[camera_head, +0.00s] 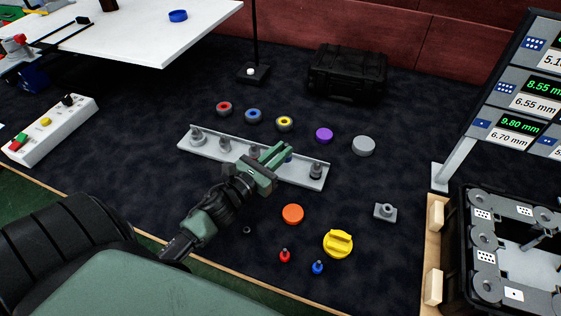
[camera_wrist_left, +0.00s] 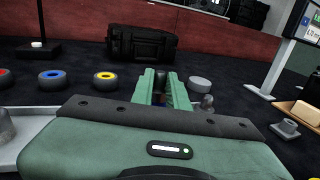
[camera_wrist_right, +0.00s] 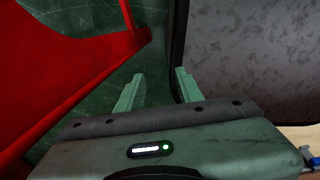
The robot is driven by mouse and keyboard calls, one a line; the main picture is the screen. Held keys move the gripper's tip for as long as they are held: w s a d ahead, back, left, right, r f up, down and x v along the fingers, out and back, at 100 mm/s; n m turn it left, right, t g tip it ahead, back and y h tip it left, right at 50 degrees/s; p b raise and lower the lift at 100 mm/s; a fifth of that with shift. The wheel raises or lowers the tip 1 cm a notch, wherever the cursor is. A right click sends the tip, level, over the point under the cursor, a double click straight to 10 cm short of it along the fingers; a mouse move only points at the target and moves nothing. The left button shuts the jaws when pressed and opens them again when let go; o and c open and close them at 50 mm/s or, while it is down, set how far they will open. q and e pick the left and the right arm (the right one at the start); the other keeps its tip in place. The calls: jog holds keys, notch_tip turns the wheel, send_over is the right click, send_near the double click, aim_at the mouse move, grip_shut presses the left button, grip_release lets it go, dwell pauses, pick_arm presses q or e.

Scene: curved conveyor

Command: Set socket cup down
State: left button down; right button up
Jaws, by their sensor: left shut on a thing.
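My left gripper (camera_head: 279,153) is over the right half of a grey rack (camera_head: 205,146) that carries several grey upright pieces. It is shut on a small dark thing, taken to be the socket cup; the fingers mostly hide it. In the left wrist view a dark, bluish bit of the socket cup (camera_wrist_left: 160,97) shows between the fingers. I cannot tell whether it touches the rack. A grey rack piece (camera_head: 316,169) stands just right of the fingers. My right gripper (camera_wrist_right: 157,82) is outside the head view; its fingers are apart with nothing between them.
Red, blue and yellow rings (camera_head: 284,123), a purple disc (camera_head: 324,135) and a grey disc (camera_head: 364,146) lie behind the rack. An orange disc (camera_head: 292,214), a yellow knob (camera_head: 338,243) and a grey block (camera_head: 385,212) lie in front. A black case (camera_head: 347,72) stands behind.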

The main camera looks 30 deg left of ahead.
pick_arm(q)
jog(key=shift+f, duration=1.7)
jog(key=shift+f+b, duration=0.15)
jog(key=shift+b, duration=0.2)
jog(key=c, duration=1.4)
grip_release()
